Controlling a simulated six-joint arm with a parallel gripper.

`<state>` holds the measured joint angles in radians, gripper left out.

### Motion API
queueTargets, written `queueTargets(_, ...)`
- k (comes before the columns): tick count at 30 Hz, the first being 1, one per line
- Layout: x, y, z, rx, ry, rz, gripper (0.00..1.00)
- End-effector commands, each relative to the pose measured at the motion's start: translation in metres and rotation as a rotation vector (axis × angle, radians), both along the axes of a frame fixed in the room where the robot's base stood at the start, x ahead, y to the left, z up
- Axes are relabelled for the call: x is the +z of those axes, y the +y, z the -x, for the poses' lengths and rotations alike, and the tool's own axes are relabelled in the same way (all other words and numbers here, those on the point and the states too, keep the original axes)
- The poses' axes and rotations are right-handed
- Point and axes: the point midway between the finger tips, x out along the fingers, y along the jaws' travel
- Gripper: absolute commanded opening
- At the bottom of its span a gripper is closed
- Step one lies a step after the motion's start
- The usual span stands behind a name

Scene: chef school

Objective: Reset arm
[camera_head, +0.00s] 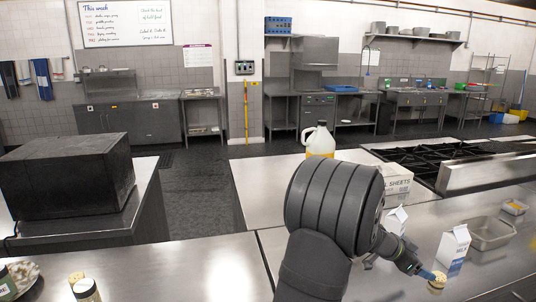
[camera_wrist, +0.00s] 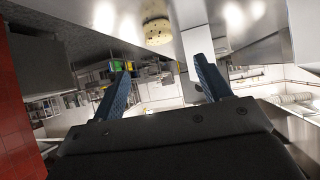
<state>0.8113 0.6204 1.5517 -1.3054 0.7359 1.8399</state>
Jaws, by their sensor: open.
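My gripper (camera_head: 429,275) is over the steel counter at the lower right in the head view. In the wrist view its two blue fingers (camera_wrist: 162,80) stand wide apart with nothing gripped between them. A round tan piece with dark dots (camera_wrist: 158,31) lies beyond the fingertips in the wrist view. A small tan-topped item (camera_head: 437,281) shows right by the fingertips in the head view; whether they touch cannot be told. My dark arm hides part of the counter.
A milk carton (camera_head: 453,249) stands close right of my gripper, with a second carton (camera_head: 396,220) behind it. The counter's left-middle is clear.

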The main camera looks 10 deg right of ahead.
Motion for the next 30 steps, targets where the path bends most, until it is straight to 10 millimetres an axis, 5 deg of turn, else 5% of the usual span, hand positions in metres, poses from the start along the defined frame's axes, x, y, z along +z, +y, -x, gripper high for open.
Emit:
queueTargets(2, 0.01, 0.014, -0.003, 0.003, -0.002, 0.001, 0.7)
queueTargets(20, -0.062, -0.087, 0.014, -0.002, 0.002, -0.001, 0.7)
queueTargets(26, -0.022, -0.087, 0.012, 0.0, -0.005, 0.004, 0.7)
queueTargets(30, -0.006, -0.086, 0.035, -0.003, 0.0, 0.001, 0.7)
